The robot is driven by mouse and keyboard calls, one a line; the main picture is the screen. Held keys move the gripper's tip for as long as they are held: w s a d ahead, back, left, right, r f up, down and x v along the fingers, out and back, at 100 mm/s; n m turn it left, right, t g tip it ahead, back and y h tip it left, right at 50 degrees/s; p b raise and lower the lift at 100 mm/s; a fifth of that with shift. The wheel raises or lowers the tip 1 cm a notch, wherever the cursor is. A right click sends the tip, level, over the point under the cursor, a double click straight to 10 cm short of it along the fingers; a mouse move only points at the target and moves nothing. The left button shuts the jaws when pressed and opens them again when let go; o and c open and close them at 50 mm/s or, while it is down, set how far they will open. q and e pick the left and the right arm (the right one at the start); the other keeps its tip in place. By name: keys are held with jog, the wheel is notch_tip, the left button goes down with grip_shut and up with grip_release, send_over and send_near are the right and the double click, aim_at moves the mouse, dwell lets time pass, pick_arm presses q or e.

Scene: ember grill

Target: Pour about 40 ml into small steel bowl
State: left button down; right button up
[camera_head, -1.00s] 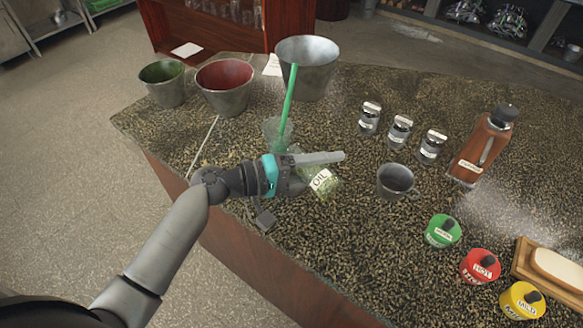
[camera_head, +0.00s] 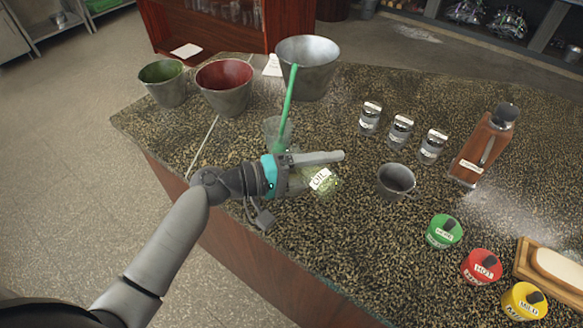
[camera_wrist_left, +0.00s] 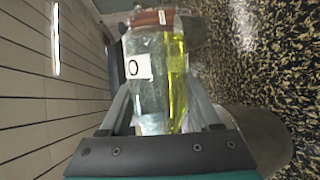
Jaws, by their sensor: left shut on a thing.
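My left gripper (camera_head: 318,172) is shut on a clear glass bottle of oil (camera_head: 321,183) with a white "OIL" label. The bottle is partly hidden by the gripper in the head view. In the left wrist view the bottle (camera_wrist_left: 150,95) sits between the fingers, with yellow liquid (camera_wrist_left: 177,90) along its right side and a reddish-brown band near the top. The small steel bowl (camera_head: 396,178) stands upright on the counter, to the right of the gripper and apart from it. Its inside looks dark; I cannot tell whether it holds liquid. My right gripper is not in view.
Three shakers (camera_head: 400,130) and a brown dispenser (camera_head: 482,148) stand beyond the bowl. Green (camera_head: 443,231), red (camera_head: 481,266) and yellow (camera_head: 523,301) lidded pots are in front. Large buckets (camera_head: 306,66) stand at the back left. A glass (camera_head: 277,132) with a green stick stands behind the gripper.

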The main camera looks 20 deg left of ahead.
pick_arm(q)
jog(key=shift+n, duration=0.3)
dwell(0.6)
jog(key=m+p, duration=0.1)
jog(key=r+m+y+p, duration=0.1)
jog(key=m+p, duration=0.1)
jog(key=shift+d+r, duration=0.1)
jog(key=shift+r, duration=0.2)
jog(key=shift+f+m+y+b, duration=0.4)
jog(key=shift+f, duration=0.25)
jog(key=shift+f+m, duration=0.3)
jog(key=shift+f, duration=0.05)
jog(key=shift+w+r+m+y+p, duration=0.1)
jog(key=shift+r+m+y+p, duration=0.35)
jog(key=shift+r+p, duration=0.3)
jog(key=shift+a, duration=0.2)
